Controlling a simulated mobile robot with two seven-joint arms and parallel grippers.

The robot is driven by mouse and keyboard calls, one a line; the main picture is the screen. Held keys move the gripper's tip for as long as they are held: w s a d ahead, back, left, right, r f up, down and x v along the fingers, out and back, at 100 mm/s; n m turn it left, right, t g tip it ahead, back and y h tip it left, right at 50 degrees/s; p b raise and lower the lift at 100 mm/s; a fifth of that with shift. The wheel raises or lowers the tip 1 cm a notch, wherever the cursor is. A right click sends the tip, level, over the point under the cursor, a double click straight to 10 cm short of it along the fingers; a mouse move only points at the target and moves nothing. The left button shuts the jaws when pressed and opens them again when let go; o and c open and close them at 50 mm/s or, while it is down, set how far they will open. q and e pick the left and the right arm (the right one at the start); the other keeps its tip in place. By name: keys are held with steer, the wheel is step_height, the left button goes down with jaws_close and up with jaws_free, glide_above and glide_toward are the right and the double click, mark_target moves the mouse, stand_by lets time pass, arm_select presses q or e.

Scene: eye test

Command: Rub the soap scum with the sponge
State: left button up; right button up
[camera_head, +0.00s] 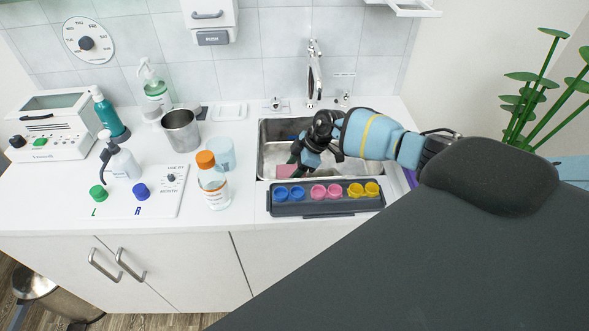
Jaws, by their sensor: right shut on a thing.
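My right gripper (294,160) reaches from the right into the metal sink (262,140), its fingers pointing down. It is shut on a pink sponge (285,171), which shows low in the sink by the front left wall. The fingertips are partly hidden by the gripper's dark body. Whitish soap scum (350,167) shows on the sink floor. I cannot tell whether the sponge touches it. My left gripper is not in view.
A dark tray (325,208) with blue, pink and yellow cups lies along the sink's front edge. A faucet (313,75) stands behind. An orange-capped bottle (212,185), a light blue mug (221,153) and a metal cup (181,130) stand left of the sink.

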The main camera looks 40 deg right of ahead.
mark_target(308, 176)
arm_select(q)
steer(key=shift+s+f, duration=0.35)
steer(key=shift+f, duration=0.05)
arm_select(e)
steer(key=shift+w+d+f, duration=0.15)
steer(key=shift+w+d, duration=0.05)
steer(key=shift+d, duration=0.05)
steer(key=shift+d, duration=0.1)
steer(key=shift+s+d, duration=0.4)
steer(key=shift+d, duration=0.3)
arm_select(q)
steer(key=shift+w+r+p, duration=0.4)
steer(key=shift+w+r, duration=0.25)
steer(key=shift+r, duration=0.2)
arm_select(e)
steer(key=shift+s+d, duration=0.65)
steer(key=shift+d, duration=0.25)
steer(key=shift+d, duration=0.1)
steer(key=shift+s+d+p, duration=0.2)
steer(key=shift+s+d, duration=0.25)
steer(key=shift+d, duration=0.3)
steer(key=shift+s+d+p, duration=0.15)
steer(key=shift+s+d, duration=0.3)
steer(key=shift+d, duration=0.3)
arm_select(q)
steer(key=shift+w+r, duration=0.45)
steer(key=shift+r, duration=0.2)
